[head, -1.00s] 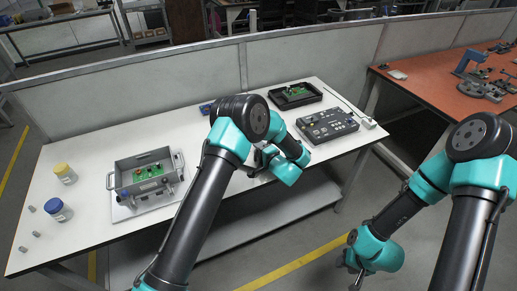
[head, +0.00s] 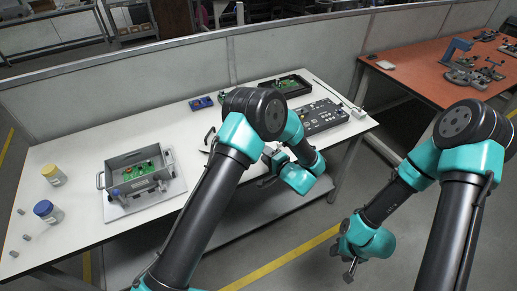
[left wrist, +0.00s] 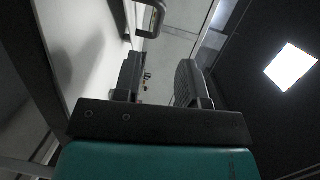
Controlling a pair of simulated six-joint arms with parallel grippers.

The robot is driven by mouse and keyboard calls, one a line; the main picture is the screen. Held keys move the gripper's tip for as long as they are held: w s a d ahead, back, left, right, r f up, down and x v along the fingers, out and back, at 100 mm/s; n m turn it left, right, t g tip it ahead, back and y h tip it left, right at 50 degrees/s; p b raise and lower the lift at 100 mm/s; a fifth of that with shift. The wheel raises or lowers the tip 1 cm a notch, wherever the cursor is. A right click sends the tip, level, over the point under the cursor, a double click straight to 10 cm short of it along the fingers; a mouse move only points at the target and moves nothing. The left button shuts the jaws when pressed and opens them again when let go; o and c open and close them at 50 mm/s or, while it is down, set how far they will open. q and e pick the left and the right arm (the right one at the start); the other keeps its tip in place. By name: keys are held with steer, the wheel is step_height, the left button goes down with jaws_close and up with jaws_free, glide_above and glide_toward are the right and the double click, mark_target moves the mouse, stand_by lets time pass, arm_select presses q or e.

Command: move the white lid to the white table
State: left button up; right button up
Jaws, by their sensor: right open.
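A pale, lid-like edge with a dark handle (head: 209,136) shows on the white table (head: 90,150), just left of my left arm. The arm hides most of it, so I cannot tell for sure that it is the white lid. My left gripper (head: 268,168) is at the table's front edge, partly hidden by its own arm. In the left wrist view its fingers (left wrist: 160,85) are apart with nothing between them. A grey handle (left wrist: 152,20) shows beyond the fingertips there. My right gripper (head: 349,270) is open and empty, low over the floor right of the table.
An open grey case (head: 120,192) with a green board stands on the table's left part. Yellow-capped (head: 54,175) and blue-capped (head: 48,211) jars stand left of it. A dark control box (head: 322,117) and black tray (head: 287,86) are at the right. An orange table (head: 420,85) stands farther right.

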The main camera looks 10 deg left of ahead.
arm_select(q)
steer(key=shift+v, duration=0.8)
steer(key=shift+w, duration=0.15)
